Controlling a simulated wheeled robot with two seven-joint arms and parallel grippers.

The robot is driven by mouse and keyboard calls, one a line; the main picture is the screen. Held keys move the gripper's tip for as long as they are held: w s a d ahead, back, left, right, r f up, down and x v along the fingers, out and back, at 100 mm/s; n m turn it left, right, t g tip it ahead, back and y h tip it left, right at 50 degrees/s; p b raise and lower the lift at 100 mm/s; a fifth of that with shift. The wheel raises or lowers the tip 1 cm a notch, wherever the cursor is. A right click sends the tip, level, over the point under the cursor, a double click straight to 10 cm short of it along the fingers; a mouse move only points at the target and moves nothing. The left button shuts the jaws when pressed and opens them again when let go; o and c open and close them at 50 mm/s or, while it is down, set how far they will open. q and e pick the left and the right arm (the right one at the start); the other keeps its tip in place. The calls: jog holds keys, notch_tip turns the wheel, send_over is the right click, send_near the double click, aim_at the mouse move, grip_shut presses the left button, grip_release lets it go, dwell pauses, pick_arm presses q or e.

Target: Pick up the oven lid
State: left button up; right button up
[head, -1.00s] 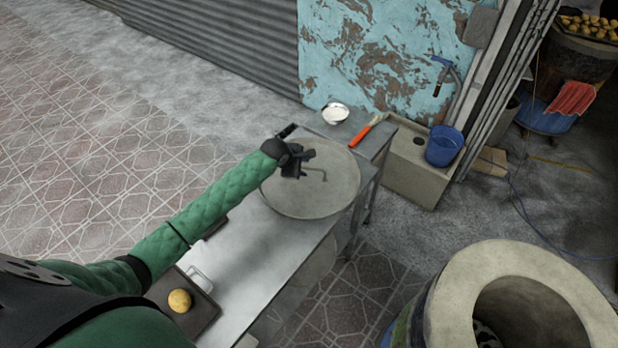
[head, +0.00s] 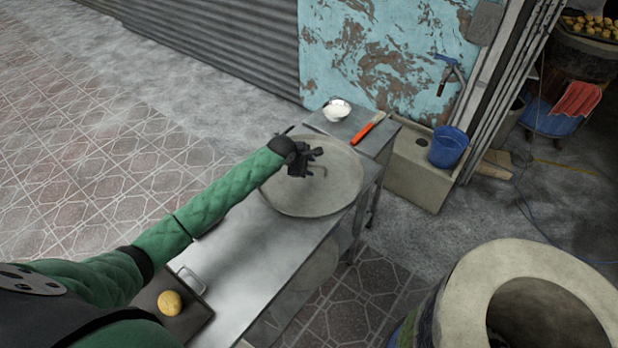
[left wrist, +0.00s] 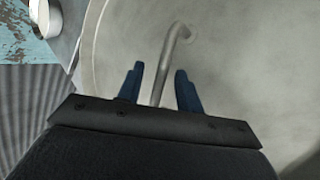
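The oven lid (head: 335,192) is a large round grey disc lying flat on the metal table. Its bent metal handle (left wrist: 171,60) shows in the left wrist view, running between the two blue fingers. My left gripper (head: 308,162) is over the lid's middle, and in the left wrist view my left gripper (left wrist: 158,85) is open with a finger on each side of the handle bar. Gaps show between the bar and the fingers. In the head view the gripper hides part of the handle. My right gripper is not in view.
The metal table (head: 250,250) holds a tray with a bread ball (head: 170,302) at its near end. A white bowl (head: 337,110) and an orange-handled tool (head: 366,130) lie beyond the lid. The open barrel oven (head: 470,270) stands at lower right. A blue bucket (head: 447,147) stands behind.

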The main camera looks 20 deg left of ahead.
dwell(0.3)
pick_arm(q)
grip_shut()
jog(key=shift+w, duration=0.1)
jog(key=shift+r, duration=0.15)
